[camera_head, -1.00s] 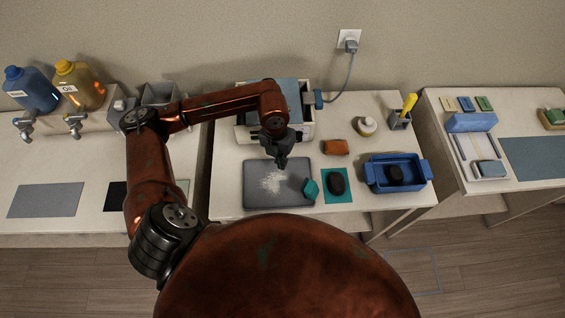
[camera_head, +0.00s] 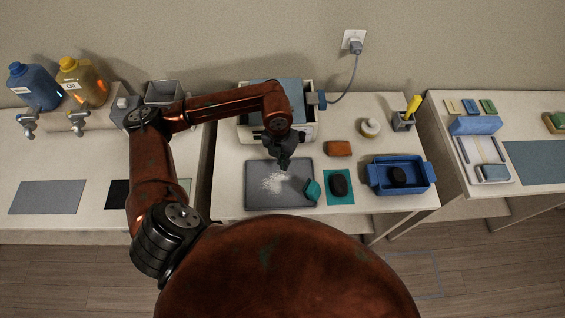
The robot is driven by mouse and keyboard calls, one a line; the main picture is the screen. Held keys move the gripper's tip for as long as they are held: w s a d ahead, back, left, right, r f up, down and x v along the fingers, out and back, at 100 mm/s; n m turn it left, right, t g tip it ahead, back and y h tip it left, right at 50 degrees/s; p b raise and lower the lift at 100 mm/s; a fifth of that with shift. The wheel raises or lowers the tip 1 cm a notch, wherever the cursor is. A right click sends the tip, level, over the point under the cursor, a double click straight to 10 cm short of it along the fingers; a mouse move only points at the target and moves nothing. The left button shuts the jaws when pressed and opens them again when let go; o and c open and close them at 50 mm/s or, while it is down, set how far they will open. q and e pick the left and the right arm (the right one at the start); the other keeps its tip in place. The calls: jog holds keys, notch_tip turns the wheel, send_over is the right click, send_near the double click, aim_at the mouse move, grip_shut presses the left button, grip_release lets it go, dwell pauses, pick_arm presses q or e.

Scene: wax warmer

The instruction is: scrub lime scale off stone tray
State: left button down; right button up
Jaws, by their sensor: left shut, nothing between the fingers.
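The grey stone tray (camera_head: 262,200) lies flat on the middle table, with a white patch of lime scale (camera_head: 275,183) near its centre. A teal scrubber-like block (camera_head: 312,190) sits at the tray's right edge. My left gripper (camera_head: 284,166) is shut and empty, pointing down over the upper right part of the tray, apart from the teal block. I cannot tell its exact height above the tray. My right gripper is not in view.
Right of the tray are a dark oval stone (camera_head: 338,185) on a teal mat (camera_head: 339,201), an orange-brown block (camera_head: 338,148), a blue bin (camera_head: 377,187) holding a dark object, and a round white jar (camera_head: 370,127). The wax warmer (camera_head: 308,131) stands behind my arm.

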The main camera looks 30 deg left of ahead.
pick_arm(q)
jog(key=shift+f, duration=0.35)
dwell(0.5)
dwell(0.3)
jog(key=shift+h, duration=0.3)
jog(key=a, duration=0.2)
jog(key=a+b, duration=0.1)
jog(key=a, duration=0.1)
jog(key=s+a+b, duration=0.1)
jog(key=a, duration=0.1)
jog(key=shift+w+d, duration=0.1)
notch_tip(320, 180, up, 7)
jog(key=p, duration=0.3)
jog(key=shift+p, duration=0.35)
dwell(0.4)
